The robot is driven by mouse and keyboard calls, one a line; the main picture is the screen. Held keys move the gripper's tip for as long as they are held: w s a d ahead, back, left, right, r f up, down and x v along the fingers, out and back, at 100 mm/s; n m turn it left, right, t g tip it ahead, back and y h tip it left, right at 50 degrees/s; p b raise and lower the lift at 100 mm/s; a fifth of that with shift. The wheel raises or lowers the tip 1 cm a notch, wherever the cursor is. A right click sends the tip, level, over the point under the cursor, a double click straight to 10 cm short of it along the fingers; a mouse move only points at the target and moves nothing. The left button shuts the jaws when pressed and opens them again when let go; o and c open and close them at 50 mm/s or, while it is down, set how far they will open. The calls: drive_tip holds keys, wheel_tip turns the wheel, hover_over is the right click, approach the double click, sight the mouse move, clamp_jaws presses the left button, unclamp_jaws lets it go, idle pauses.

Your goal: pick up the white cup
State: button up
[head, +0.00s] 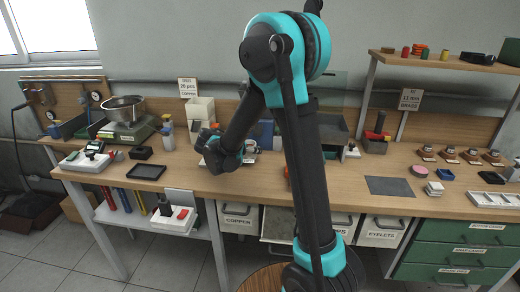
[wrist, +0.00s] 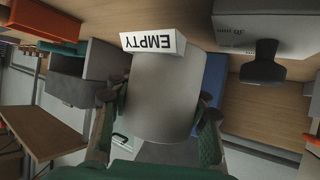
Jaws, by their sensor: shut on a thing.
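The white cup (wrist: 160,95) fills the middle of the wrist view as a pale, plain cylinder. My gripper (wrist: 160,103) has one finger on each side of it and is shut on it. A white block lettered EMPTY (wrist: 153,43) shows upside down at the cup's far end; I cannot tell whether it touches the cup. In the head view my gripper (head: 214,152) is low over the workbench (head: 278,172), left of the middle. My arm and gripper hide much there, and I cannot clearly make out the cup or whether it is off the bench.
In the head view, a white dispenser (head: 201,115) stands close behind my gripper. A black tray (head: 146,171) and a scale with a steel bowl (head: 125,107) are to the left. A dark mat (head: 388,186) lies to the right. Bare bench shows between my arm and the mat.

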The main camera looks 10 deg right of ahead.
drive_tip(key=s+a, duration=0.6)
drive_tip(key=a, duration=0.1)
drive_tip(key=s+a, duration=0.3)
drive_tip(key=a, duration=0.1)
drive_tip(key=shift+a, duration=0.15)
